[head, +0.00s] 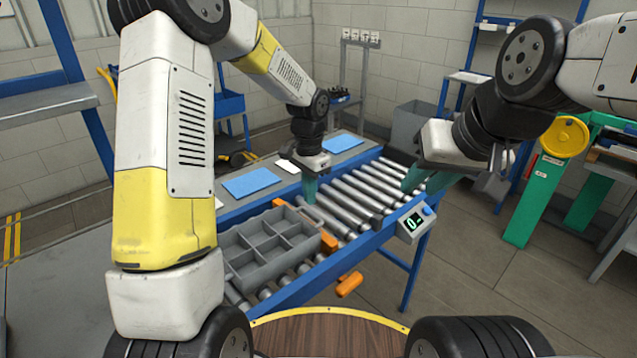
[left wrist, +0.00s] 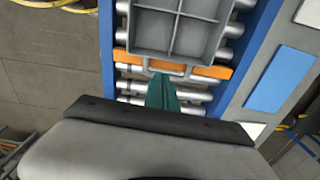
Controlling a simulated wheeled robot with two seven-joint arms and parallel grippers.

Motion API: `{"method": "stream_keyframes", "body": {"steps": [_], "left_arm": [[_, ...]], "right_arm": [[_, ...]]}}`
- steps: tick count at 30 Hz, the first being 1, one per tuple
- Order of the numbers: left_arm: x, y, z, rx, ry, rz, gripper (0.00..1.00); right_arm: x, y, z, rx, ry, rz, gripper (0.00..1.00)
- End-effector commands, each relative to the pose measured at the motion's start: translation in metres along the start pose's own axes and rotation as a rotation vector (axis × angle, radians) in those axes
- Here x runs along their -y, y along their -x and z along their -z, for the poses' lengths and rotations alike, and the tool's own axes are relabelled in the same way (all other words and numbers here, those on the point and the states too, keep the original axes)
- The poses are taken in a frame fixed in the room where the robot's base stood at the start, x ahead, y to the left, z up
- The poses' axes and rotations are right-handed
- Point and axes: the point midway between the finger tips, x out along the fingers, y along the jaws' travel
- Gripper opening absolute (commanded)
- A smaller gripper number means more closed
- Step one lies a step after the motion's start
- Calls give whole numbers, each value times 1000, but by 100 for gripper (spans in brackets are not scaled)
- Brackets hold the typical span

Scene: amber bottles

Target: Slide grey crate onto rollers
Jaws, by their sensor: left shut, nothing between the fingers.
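The grey crate (head: 262,240), divided into empty compartments, sits at the near left part of the roller conveyor (head: 352,200). My left gripper (head: 309,190) is shut and empty, pointing down over the rollers just beyond the crate's far end. In the left wrist view its teal fingertips (left wrist: 162,80) are close to the crate's handle; whether they touch it I cannot tell. My right gripper (head: 422,182) is open and empty above the conveyor's far right part.
Orange blocks (head: 329,242) flank the crate's far end. A small display box (head: 411,224) is on the conveyor's near blue rail. Blue sheets (head: 253,182) lie on the grey side shelf. The rollers beyond my left gripper are bare.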

Motion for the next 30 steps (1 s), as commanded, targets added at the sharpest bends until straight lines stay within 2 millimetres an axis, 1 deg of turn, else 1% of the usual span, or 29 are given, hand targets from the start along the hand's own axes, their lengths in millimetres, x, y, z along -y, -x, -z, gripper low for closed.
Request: {"method": "stream_keyframes", "body": {"steps": [1, 6, 9, 12, 17, 26, 28, 30], "left_arm": [[-1, -11, -1, 4, 0, -4, 0], [-1, -42, 0, 3, -1, -3, 0], [-1, -57, 0, 2, -1, -2, 0], [0, -67, 0, 2, 0, -2, 0], [0, -73, 0, 1, 0, 0, 0], [0, -73, -1, 1, 0, 0, 0], [0, -73, -8, 2, 1, 0, 0], [1, -73, -19, 1, 2, 0, 0]], "right_arm": [[0, 0, 0, 0, 0, 0, 29], [0, 0, 0, 0, 0, 0, 29], [0, 0, 0, 0, 0, 0, 29], [0, 0, 0, 0, 0, 0, 29], [0, 0, 0, 0, 0, 0, 29], [0, 0, 0, 0, 0, 0, 29], [0, 0, 0, 0, 0, 0, 29], [0, 0, 0, 0, 0, 0, 29]]}}
